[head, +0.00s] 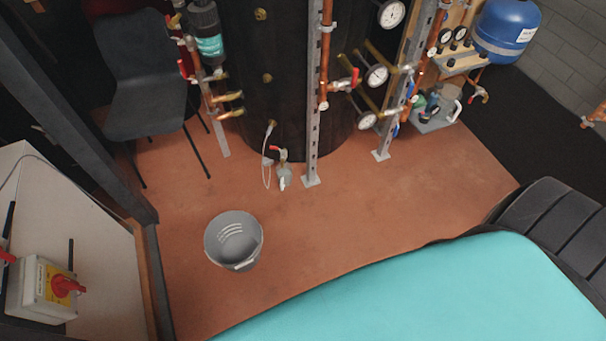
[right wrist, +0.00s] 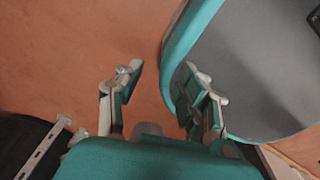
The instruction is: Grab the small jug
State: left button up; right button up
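Neither gripper shows in the head view.
A grey bucket (head: 233,240) stands on the reddish floor nearer to me. A dark chair (head: 150,85) is at the left. Metal posts and copper pipes with gauges stand in front of the tank. A switch box (head: 40,290) is at lower left. Floor at centre right is clear.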

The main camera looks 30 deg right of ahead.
aim_at(284, 179)
jog(key=z, duration=0.75)
jog(key=k+l, duration=0.05)
